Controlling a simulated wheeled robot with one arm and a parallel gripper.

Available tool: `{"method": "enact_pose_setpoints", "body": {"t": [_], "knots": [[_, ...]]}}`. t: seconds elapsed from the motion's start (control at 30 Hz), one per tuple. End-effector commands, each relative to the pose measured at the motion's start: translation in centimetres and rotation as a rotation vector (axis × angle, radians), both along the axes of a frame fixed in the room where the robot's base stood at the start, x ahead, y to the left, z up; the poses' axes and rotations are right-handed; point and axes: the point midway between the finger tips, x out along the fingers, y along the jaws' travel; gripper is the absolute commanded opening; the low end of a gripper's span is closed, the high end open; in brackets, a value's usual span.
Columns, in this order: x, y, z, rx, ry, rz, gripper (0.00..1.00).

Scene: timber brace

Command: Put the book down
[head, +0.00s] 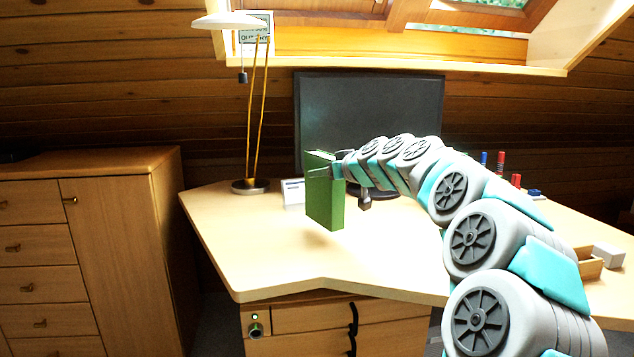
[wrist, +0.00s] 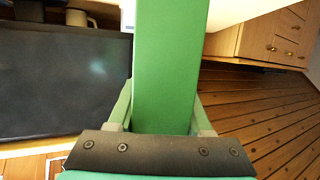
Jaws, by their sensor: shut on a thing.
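A green book (head: 325,199) hangs upright in my gripper (head: 330,171) above the light wooden desk (head: 270,264), in the left part of the desk in the head view. A faint shadow shows on the desktop below it, and the book looks raised a little off the surface. In the wrist view the book (wrist: 166,75) fills the middle, with a finger of my gripper (wrist: 160,115) on each side of it. The fingers are shut on the book. The far finger is mostly hidden in the head view.
A dark monitor (head: 368,115) stands behind the book. A desk lamp (head: 250,186) and a small white box (head: 293,191) are at the back left. Pens (head: 500,162) and an open wooden box (head: 590,266) are at the right. The desk's front left is clear.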

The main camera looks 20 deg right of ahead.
Motion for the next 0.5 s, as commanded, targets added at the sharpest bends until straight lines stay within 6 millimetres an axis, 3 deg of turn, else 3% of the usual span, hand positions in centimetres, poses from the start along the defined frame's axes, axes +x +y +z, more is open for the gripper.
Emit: {"method": "enact_pose_setpoints", "body": {"t": [0.1, 0.37, 0.5], "knots": [[1.4, 0.5, 0.0, 0.0, 0.0, -0.001, 0.0], [2.8, 1.2, 0.0, 0.0, -0.003, -0.001, 0.0], [2.7, 1.3, -2.0, 0.003, 0.002, 0.003, 0.0]]}}
